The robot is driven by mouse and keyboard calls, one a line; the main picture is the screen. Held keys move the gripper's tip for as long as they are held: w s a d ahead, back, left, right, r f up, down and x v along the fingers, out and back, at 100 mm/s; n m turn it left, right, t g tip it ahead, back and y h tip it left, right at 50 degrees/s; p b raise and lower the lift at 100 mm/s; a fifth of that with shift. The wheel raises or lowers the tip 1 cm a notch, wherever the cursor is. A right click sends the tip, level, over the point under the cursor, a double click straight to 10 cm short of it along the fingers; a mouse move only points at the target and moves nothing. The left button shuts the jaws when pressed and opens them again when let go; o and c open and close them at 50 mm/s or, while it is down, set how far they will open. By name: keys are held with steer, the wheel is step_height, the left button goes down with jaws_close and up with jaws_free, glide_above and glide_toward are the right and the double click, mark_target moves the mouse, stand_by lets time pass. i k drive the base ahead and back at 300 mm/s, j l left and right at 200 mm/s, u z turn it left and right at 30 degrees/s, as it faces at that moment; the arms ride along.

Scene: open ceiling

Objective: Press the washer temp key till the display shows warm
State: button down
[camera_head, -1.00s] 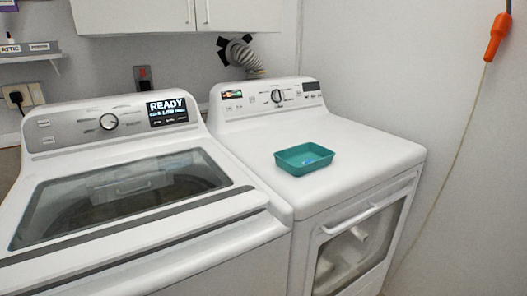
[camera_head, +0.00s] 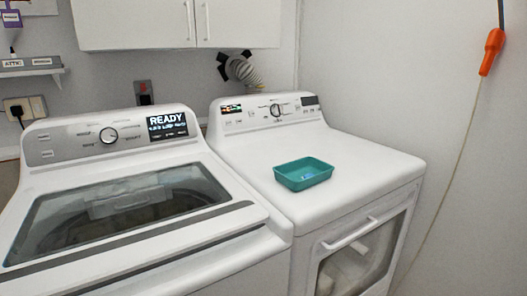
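The washer (camera_head: 130,225) stands at the left, a white top-loader with a glass lid, which is closed. Its grey control panel (camera_head: 75,145) has a round knob (camera_head: 108,135) in the middle and small keys with labels too small to read. The washer display (camera_head: 167,125) at the panel's right end is lit and reads READY in large letters. A smaller line and a row of small items below it are too small to read surely. I cannot make out which key is the temp key. My gripper is not in view.
A white dryer (camera_head: 350,165) stands close at the washer's right, with a teal tray (camera_head: 303,174) holding something blue on top. White cabinets (camera_head: 175,22) hang above. An orange-ended cord (camera_head: 491,52) hangs at the right wall. A small shelf (camera_head: 30,70) is at the left.

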mark_target(156, 137)
steer(key=k+j, duration=0.1)
steer(key=j, duration=0.35)
steer(key=k+j, duration=0.1)
steer(key=j, duration=0.4)
steer(key=k+j, duration=0.15)
steer(key=j, duration=0.3)
steer(key=k+j, duration=0.1)
steer(key=j, duration=0.4)
steer(key=k+j, duration=0.1)
steer(key=j, duration=0.35)
steer(key=k+j, duration=0.1)
steer(key=j, duration=0.4)
steer(key=i+l+u, duration=0.1)
steer(key=l, duration=0.25)
steer(key=i+l+u, duration=0.1)
steer(key=i+l, duration=0.2)
steer(key=i+l+u, duration=0.15)
steer(key=l, duration=0.25)
steer(key=i+l+u, duration=0.1)
steer(key=l, duration=0.3)
steer(key=i+l+u, duration=0.1)
steer(key=l, duration=0.3)
steer(key=i, duration=0.1)
